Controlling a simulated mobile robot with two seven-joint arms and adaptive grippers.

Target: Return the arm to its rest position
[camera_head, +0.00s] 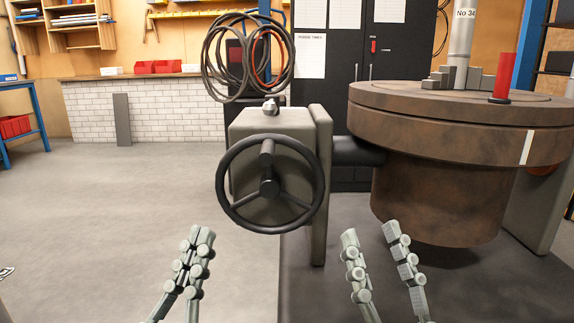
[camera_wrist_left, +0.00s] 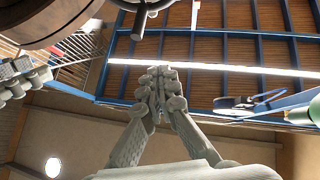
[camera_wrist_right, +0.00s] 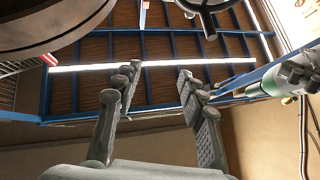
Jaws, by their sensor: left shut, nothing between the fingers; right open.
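My left gripper (camera_head: 201,233) is shut and empty at the lower middle of the head view, over the grey floor. Its fingers press together in the left wrist view (camera_wrist_left: 163,75). My right gripper (camera_head: 368,230) is open and empty to the right of it, below the handwheel and the turntable in the picture. Its fingers stand apart in the right wrist view (camera_wrist_right: 158,72). Both grippers point upward in the head view and touch nothing that I can see.
A black handwheel (camera_head: 231,207) on a grey machine housing (camera_head: 310,150) stands ahead. A large brown round table (camera_head: 440,125) with a red cylinder (camera_head: 504,76) stands at right. Coiled hoops (camera_head: 213,68) hang behind the housing.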

